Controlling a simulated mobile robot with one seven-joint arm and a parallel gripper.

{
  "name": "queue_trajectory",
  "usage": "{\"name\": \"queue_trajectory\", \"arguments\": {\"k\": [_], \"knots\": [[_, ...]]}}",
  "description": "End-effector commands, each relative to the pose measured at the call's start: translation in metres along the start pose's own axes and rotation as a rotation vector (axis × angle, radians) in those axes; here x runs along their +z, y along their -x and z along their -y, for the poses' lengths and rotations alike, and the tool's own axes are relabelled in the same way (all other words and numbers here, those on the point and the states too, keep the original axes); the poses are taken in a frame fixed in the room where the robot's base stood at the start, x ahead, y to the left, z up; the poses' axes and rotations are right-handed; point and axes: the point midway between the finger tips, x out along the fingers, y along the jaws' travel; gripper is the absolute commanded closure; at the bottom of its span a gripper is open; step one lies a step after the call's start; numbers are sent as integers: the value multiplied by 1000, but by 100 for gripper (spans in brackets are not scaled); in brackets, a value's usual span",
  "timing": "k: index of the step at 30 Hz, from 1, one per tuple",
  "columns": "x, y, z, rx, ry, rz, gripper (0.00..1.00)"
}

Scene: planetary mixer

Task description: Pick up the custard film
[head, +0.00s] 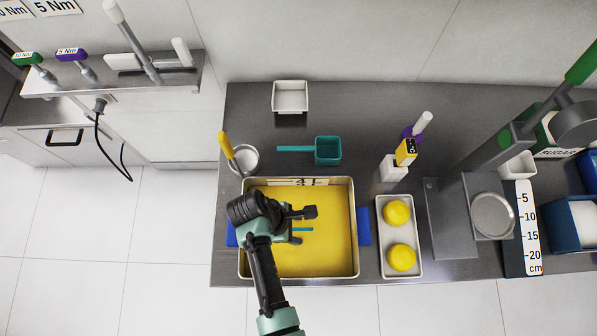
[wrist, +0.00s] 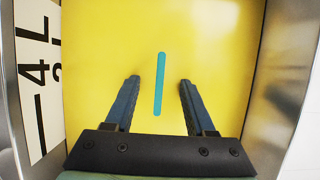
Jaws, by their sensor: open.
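A metal pan (head: 355,268) on the bench holds a smooth yellow custard surface (head: 325,255), also in the wrist view (wrist: 215,40). A slim teal strip (wrist: 160,85) stands out on the yellow; it also shows in the head view (head: 303,229). I cannot tell a separate film from the custard below. My gripper (head: 304,226) is over the pan, open and empty. In the wrist view its fingertips (wrist: 159,80) lie either side of the strip, with a gap on both sides. The strip's height above the custard is unclear. My arm hides part of the pan's left side.
The pan's walls rise around the yellow, with a 4L scale (wrist: 35,75) inside. Blue pads (head: 363,226) flank the pan. A tray with yellow rounds (head: 397,213) is to the right. A teal scoop (head: 328,150) and a cup (head: 244,160) lie behind.

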Motion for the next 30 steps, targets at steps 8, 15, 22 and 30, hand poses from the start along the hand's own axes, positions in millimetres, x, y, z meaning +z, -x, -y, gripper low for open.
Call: {"name": "queue_trajectory", "arguments": {"k": [8,15,22,30], "knots": [[0,1,0,1,-1,0,72],[0,1,0,1,0,0,100],[0,1,0,1,-1,0,100],[2,6,-1,2,-1,0,100]]}}
